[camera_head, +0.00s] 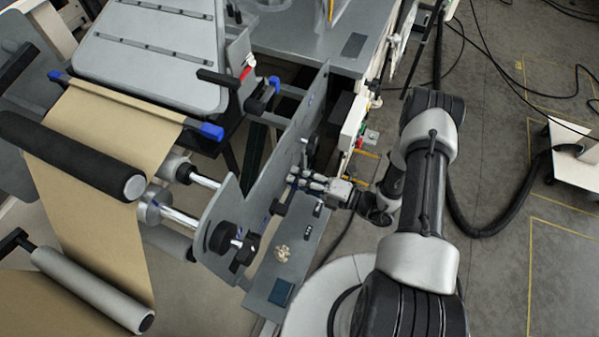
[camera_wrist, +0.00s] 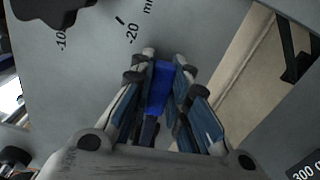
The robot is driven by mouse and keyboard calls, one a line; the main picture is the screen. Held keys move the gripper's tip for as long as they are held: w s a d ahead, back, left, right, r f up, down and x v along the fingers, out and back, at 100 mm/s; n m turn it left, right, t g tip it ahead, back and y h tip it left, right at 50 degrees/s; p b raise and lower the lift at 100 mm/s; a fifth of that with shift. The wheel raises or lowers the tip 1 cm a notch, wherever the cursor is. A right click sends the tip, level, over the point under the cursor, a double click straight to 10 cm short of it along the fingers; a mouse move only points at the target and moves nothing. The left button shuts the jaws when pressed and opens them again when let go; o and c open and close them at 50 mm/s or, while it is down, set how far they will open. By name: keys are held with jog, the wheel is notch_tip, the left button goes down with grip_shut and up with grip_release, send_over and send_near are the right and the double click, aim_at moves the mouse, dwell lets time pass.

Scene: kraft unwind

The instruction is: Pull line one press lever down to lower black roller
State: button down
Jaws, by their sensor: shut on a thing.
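The black roller (camera_head: 75,155) lies across the brown kraft paper web (camera_head: 95,205) at the left in the head view. My gripper (camera_head: 297,179) is at the grey upright side plate (camera_head: 265,165), right of the roller. In the wrist view my gripper (camera_wrist: 160,75) is shut on a bright blue piece (camera_wrist: 158,92), which looks like the press lever's handle. The fingers sit on both sides of it, close to the plate. The rest of the lever is hidden by my fingers in both views.
A black knob (camera_head: 243,252) sits on the plate's lower part. The plate bears scale markings (camera_wrist: 130,32). Open floor (camera_head: 490,255) lies to the right.

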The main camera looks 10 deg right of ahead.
jog(key=shift+f+m, duration=0.55)
jog(key=shift+m, duration=0.05)
jog(key=shift+b, duration=0.3)
jog(key=c, duration=1.5)
grip_release()
jog(key=v, duration=1.2)
